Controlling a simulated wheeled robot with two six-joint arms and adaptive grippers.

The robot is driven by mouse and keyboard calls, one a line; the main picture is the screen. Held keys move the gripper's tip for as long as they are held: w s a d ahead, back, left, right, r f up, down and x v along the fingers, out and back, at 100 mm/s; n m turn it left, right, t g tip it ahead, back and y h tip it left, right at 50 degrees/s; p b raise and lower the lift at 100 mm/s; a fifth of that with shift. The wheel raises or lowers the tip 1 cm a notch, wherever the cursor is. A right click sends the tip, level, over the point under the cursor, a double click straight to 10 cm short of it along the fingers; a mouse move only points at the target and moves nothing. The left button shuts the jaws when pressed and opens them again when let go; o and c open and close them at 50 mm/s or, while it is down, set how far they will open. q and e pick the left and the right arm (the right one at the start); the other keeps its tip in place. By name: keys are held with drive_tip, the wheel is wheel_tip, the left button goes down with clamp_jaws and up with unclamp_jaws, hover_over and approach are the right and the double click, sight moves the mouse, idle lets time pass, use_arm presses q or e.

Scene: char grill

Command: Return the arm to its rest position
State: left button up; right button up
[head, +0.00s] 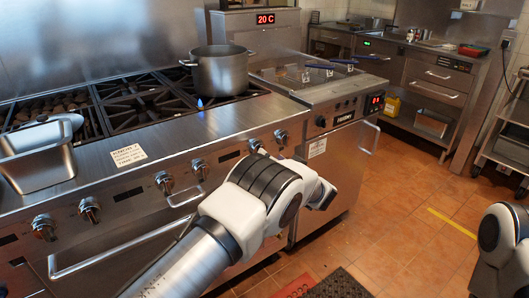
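My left arm reaches in from the bottom, in front of the range's control panel. A small dark end part, apparently my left gripper (322,195), shows beyond its white joint, beside the fryer's front. Its fingers cannot be made out, so I cannot tell whether it is open or shut. I see nothing held in it. Only a white and dark piece of my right arm shows at the right edge, and its gripper is out of view.
A steel pot (219,72) stands on the range's back right burner, with a blue flame (200,103) in front. A steel pan (38,160) sits at the left. The fryer (340,100) has blue-handled baskets. A shelf cart (512,150) stands right. Tiled floor (405,215) between is open.

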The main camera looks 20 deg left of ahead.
use_arm(q)
drive_tip(key=shift+s+d, duration=0.5)
drive_tip(key=shift+d, duration=0.05)
drive_tip(key=shift+a, duration=0.1)
drive_tip(key=s+a+f+m+g+h+p, duration=0.1)
drive_tip(key=s+a+f+m+h+p, duration=0.1)
drive_tip(key=s+a+f+h+p, duration=0.45)
drive_tip(key=s+a+f+m+g+h+p, duration=0.1)
drive_tip(key=s+a+f+m, duration=0.25)
drive_tip(key=s+f, duration=0.7)
drive_tip(key=s+d+n+g+h+p, duration=0.1)
drive_tip(key=s+g+h+p, duration=0.1)
drive_tip(key=s, duration=1.5)
drive_tip(key=s+d+f+n+g+h+p, duration=0.1)
drive_tip(key=s+g+h, duration=0.3)
drive_tip(key=s, duration=1.3)
drive_tip(key=d+n+g, duration=0.1)
drive_tip(key=g, duration=0.2)
drive_tip(key=shift+p, duration=0.4)
